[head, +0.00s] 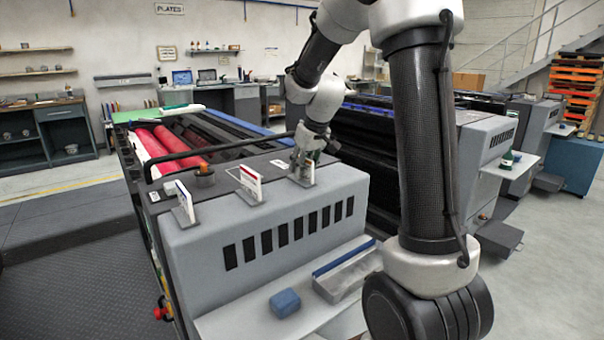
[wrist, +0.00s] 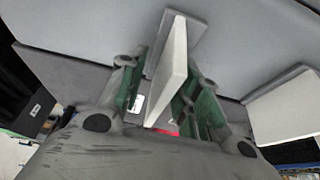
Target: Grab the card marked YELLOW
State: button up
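Three small white cards stand in grey holders on top of the grey ink unit. The left card (head: 183,197) has a blue band, the middle card (head: 250,183) a red one. The right card (head: 308,173) is partly hidden by my gripper (head: 303,168); its marking is not readable. In the wrist view, my gripper (wrist: 158,90) is open, with green-padded fingers on either side of a white card (wrist: 172,70) seen edge-on. Gaps show between card and fingers. Another card (wrist: 285,108) stands to the right there. No word YELLOW is legible.
A dark knob with an orange top (head: 204,174) sits behind the left and middle cards. Red rollers (head: 160,142) lie behind the unit. A blue sponge (head: 285,302) and a grey tray (head: 345,277) are on the lower front shelf.

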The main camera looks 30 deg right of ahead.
jog(key=shift+f, duration=0.2)
grip_shut()
jog(key=shift+r, duration=0.1)
